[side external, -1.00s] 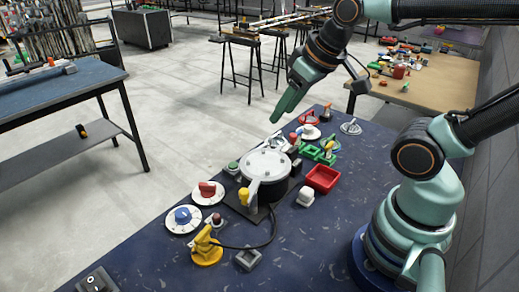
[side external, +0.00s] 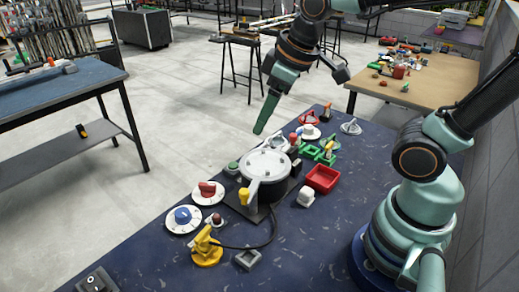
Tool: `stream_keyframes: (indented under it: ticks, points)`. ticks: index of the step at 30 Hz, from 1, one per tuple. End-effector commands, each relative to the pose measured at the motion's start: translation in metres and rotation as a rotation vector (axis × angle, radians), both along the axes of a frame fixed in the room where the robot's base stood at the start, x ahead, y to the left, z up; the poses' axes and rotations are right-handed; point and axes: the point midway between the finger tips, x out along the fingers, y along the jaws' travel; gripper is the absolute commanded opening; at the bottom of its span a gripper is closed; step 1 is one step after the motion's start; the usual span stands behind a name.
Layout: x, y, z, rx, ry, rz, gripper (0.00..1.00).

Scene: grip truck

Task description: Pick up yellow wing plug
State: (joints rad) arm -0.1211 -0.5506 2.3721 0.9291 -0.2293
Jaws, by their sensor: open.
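A yellow piece with a raised, angled top on a round yellow base (side external: 207,252) stands at the front of the dark blue table. A smaller yellow knob (side external: 243,196) sits at the front left of the round silver-lidded pot. I cannot tell for certain from this view which is the wing plug. My gripper (side external: 261,126) is open and empty, pointing down in the air above and behind the pot. It is well apart from both yellow pieces. Its fingers overlap in this view, so the gap between them is hidden.
The silver-lidded pot (side external: 265,168) stands mid-table with a black cable running forward. Dials with a blue knob (side external: 183,217) and a red knob (side external: 208,189) are left. The front right tabletop is clear.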

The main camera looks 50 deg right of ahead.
Motion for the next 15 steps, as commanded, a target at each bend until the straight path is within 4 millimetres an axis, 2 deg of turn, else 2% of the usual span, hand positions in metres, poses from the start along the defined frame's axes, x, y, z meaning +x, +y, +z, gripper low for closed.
stream_keyframes:
  ticks: [1,7,12,15]
  points:
    - [0.006,0.016,-0.005,-0.031,0.037,0.112,0.68]
    - [0.024,0.076,-0.024,-0.151,0.145,0.574,0.68]
    - [0.028,0.130,-0.050,-0.234,0.223,0.955,0.68]
    - [0.027,0.154,-0.064,-0.268,0.258,1.134,0.68]
